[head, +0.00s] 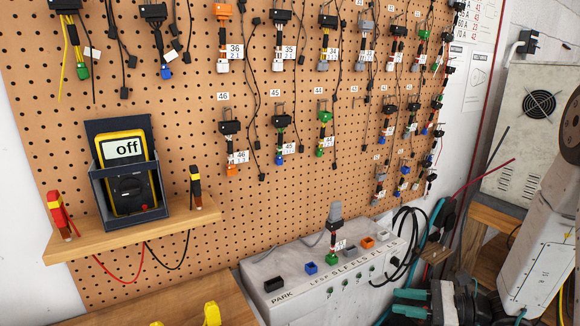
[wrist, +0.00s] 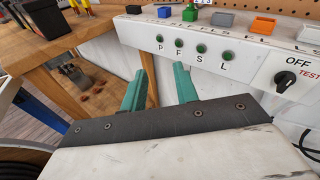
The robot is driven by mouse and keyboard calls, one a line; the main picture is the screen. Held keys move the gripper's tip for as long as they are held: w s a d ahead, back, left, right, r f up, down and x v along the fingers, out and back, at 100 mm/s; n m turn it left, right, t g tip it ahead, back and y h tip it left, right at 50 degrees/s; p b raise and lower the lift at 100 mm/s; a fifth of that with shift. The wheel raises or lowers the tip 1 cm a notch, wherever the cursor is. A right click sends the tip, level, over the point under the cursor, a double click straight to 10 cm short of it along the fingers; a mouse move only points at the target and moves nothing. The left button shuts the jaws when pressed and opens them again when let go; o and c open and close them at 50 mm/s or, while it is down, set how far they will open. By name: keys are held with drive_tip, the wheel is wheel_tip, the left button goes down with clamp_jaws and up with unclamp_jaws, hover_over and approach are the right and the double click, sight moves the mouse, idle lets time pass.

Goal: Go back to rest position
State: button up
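My gripper (head: 396,302) is at the lower right of the head view, in front of the tester box (head: 300,290). In the wrist view its two teal fingers (wrist: 160,76) stand apart with nothing between them, so it is open and empty. The fingers point toward the box's front face, below the row of green lamps marked P, F, S, L. A cable connector with a green end (head: 332,256) stands upright at the box's top, at the green socket. My gripper is apart from it.
A pegboard (head: 180,255) with several hanging connectors rises behind. A shelf (head: 100,238) holds a yellow multimeter (head: 124,147) reading "off", with red and black probes. A wooden bench (head: 170,300) is at the lower left. Black cables (head: 408,225) loop right of the box.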

drive_tip(key=s+a+r+n+g+h, duration=0.2)
drive_tip(key=s+r+n+g+h, duration=0.1)
drive_tip(key=s+r+n+g, duration=0.25)
drive_tip(key=s+a+r+n+g+h, duration=0.2)
drive_tip(key=s+r+n+g, duration=0.15)
drive_tip(key=s+n, duration=0.35)
drive_tip(key=s+d+r+n+t+h, duration=0.3)
drive_tip(key=s+r+n+t+h, duration=0.1)
drive_tip(key=s+r+n+h, duration=0.4)
drive_tip(key=s+r+h, duration=0.2)
drive_tip(key=s+r, duration=0.1)
drive_tip(key=r, duration=0.1)
drive_tip(key=shift+d, duration=0.15)
drive_tip(key=shift+s+n, duration=0.1)
drive_tip(key=shift+n, duration=0.15)
